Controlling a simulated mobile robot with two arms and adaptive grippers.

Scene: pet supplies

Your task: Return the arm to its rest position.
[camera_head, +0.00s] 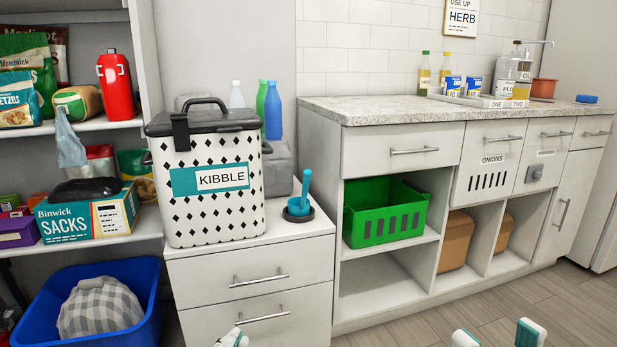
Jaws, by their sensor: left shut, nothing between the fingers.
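My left gripper (231,338) shows only its white and teal tips at the bottom edge, in front of the white drawer unit. Its fingers are together with nothing between them. My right gripper (498,335) shows only two white and teal fingertips at the bottom edge, set well apart above the wood floor. I see nothing between them. The rest of both arms is out of view.
A blue tub (150,325) with checked cloth stands left. A counter (400,110) with a green crate (385,212) stands right. Floor before it is clear.

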